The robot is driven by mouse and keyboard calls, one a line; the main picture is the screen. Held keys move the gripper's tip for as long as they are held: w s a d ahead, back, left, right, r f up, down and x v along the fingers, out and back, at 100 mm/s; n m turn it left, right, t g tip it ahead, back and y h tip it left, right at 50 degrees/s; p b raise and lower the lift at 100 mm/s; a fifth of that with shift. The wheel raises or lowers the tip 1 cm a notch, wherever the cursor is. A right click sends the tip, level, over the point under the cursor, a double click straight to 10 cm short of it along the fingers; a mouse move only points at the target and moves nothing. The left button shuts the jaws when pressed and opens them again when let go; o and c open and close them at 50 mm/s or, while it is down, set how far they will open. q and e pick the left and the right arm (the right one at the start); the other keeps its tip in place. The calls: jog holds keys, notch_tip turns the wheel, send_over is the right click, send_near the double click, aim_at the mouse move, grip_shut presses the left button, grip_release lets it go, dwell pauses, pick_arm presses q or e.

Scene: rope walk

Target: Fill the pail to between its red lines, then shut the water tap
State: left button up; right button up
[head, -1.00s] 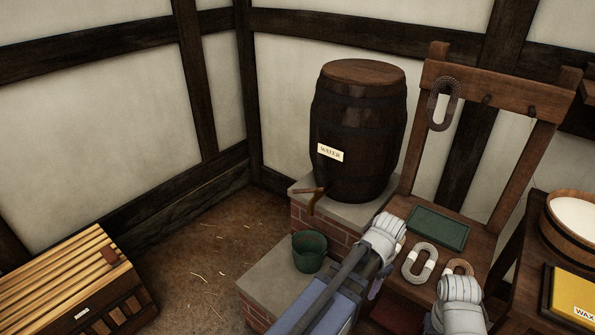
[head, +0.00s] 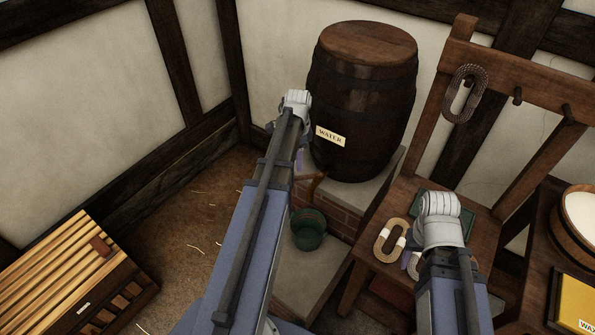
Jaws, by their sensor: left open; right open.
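The dark green pail (head: 309,230) stands upright on the low stone ledge, below the wooden tap (head: 317,185) of the water barrel (head: 362,105). A reddish line shows faintly inside the pail; its water level cannot be made out. I see no clear stream between tap and pail. My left gripper (head: 299,160) is open, beside the barrel, just above and left of the tap and apart from it; its arm hides part of this area. My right gripper (head: 412,264) is open and empty over the bench, mostly hidden behind its own wrist.
A brick step (head: 335,212) carries the barrel. The wooden bench (head: 390,198) holds rope coils (head: 390,240) and a green slab (head: 462,209), partly hidden. A slatted chest (head: 75,275) stands at left. A tub (head: 573,215) and yellow wax box (head: 578,300) are at right.

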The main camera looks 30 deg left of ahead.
aim_at(298, 176)
pick_arm(q)
notch_tip(298, 176, down, 8)
jog(key=b, duration=0.7)
jog(key=shift+r, duration=0.15)
grip_shut()
dwell(1.0)
